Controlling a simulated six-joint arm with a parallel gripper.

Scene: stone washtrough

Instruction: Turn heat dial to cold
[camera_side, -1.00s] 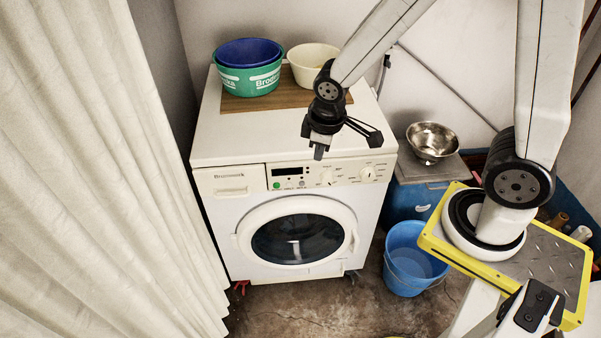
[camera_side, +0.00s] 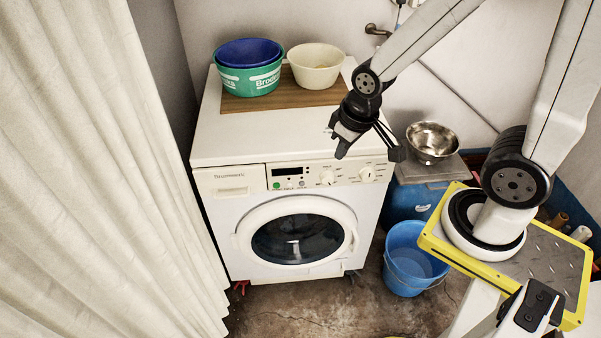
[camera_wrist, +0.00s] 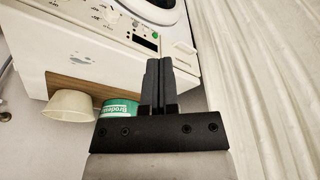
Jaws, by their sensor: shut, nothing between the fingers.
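The white washing machine (camera_side: 225,140) has two round white dials on its front panel, a left dial (camera_side: 327,178) and a right dial (camera_side: 367,174). Which of them is the heat dial, and where they point, is too small to read. My gripper (camera_side: 342,150) is above the panel's top edge, near the two dials and apart from them. In the wrist view its fingers (camera_wrist: 157,65) are together and empty, over the machine's top. The machine's panel, with a dial (camera_wrist: 109,14) and the dark display (camera_wrist: 144,41), shows beyond them.
A green tub with a blue bowl (camera_side: 248,54) and a cream bowl (camera_side: 316,65) stand on a wooden board at the machine's back. A metal bowl (camera_side: 432,141) and a blue bucket (camera_side: 413,262) are to the right. A curtain (camera_side: 90,170) hangs at left.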

